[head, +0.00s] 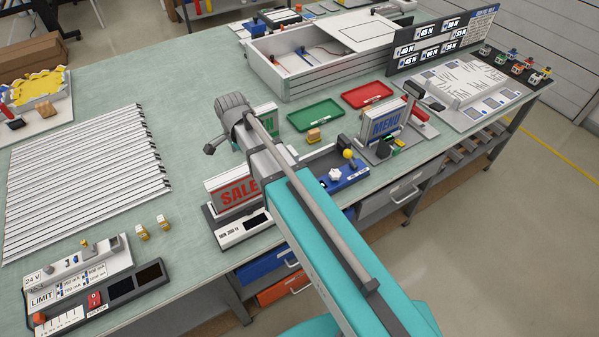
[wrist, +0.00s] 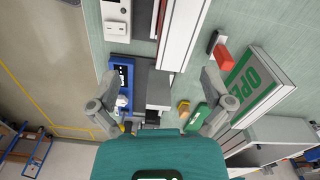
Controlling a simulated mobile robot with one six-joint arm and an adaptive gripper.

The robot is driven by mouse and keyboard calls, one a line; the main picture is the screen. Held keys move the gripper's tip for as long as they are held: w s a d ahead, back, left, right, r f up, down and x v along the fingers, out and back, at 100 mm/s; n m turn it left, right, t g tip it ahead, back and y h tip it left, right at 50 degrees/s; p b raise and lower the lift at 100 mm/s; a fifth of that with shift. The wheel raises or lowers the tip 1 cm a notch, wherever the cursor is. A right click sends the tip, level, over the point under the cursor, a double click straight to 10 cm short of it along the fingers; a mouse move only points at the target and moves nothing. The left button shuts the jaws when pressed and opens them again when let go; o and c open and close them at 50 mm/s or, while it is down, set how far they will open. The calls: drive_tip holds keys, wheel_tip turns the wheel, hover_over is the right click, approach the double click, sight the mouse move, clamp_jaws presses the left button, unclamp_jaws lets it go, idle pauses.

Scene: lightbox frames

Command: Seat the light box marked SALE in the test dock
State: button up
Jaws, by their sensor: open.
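The SALE light box (head: 233,190) has a grey frame and red letters. It stands in the head view behind a low white panel (head: 243,230) with a dark window, partly covered by my arm. I cannot tell whether it is seated, or which fixture is the test dock. In the wrist view a white box with a red edge (wrist: 184,35), likely the SALE box, lies ahead of my gripper. My gripper (wrist: 160,84) is open, its fingers spread wide, with nothing held between them. Its fingertips do not show clearly in the head view.
A MENU light box (head: 384,124) stands on a grey fixture to the right. The OPEN box (wrist: 255,85) is close to my right finger. A blue tray (head: 347,178) with knobs is beside my arm. Green (head: 315,114) and red (head: 367,95) trays lie behind.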

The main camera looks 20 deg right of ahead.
drive_tip(key=s+d+n, duration=1.1)
drive_tip(key=d+n, duration=0.1)
drive_tip(key=d, duration=0.4)
drive_tip(key=shift+s, duration=0.35)
wheel_tip(320, 180, down, 9)
drive_tip(key=b, duration=0.9)
